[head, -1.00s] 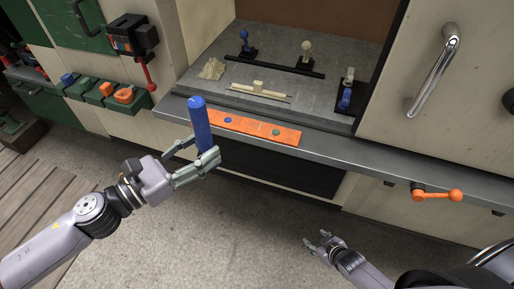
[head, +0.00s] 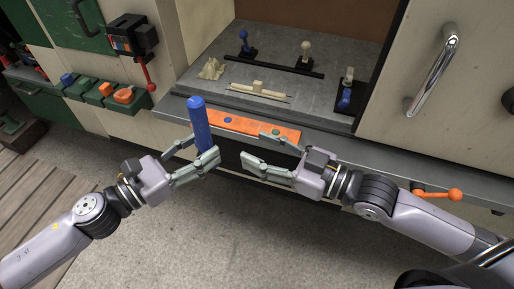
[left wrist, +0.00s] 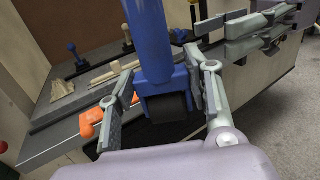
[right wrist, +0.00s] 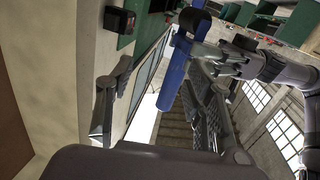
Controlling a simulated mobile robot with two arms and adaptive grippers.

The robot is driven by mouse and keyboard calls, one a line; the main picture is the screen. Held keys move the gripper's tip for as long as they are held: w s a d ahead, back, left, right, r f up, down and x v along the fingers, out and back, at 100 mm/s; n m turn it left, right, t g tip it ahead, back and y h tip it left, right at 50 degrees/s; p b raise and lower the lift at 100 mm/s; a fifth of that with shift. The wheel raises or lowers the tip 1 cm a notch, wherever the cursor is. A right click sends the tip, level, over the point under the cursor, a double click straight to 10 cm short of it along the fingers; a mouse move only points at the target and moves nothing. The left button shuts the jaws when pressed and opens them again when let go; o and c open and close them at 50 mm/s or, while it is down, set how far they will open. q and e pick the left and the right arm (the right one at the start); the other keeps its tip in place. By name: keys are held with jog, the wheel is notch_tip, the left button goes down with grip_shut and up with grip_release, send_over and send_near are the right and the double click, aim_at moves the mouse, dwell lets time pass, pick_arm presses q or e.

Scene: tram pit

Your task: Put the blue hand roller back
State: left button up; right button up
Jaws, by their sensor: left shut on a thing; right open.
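The blue hand roller (head: 200,122) is upright in my left gripper (head: 194,157), in front of the bench edge and above the floor. In the left wrist view its blue shaft (left wrist: 150,40) rises between the fingers, with a black roller part (left wrist: 168,106) at the near end. My left gripper is shut on it. My right gripper (head: 254,148) is open and empty, just right of the roller, its fingers pointing toward it. In the right wrist view the roller (right wrist: 176,75) shows beyond the open fingers, apart from them.
An orange strip (head: 222,122) with coloured dots lies along the grey bench's front edge (head: 365,148). An orange-handled lever (head: 440,194) sticks out at right.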

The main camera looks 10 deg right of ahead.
aim_at(208, 134)
notch_tip(208, 134, up, 4)
jog(key=s+a+y, duration=0.1)
jog(key=s+a, duration=0.1)
jog(key=shift+g, duration=0.3)
jog(key=x, duration=1.1)
jog(key=shift+a, duration=0.4)
jog(key=shift+s, duration=0.1)
jog(key=shift+c, duration=0.4)
grip_shut()
pick_arm(q)
jog(key=o, duration=0.9)
pick_arm(e)
jog(key=shift+s, duration=0.1)
pick_arm(q)
jog(key=o, duration=0.4)
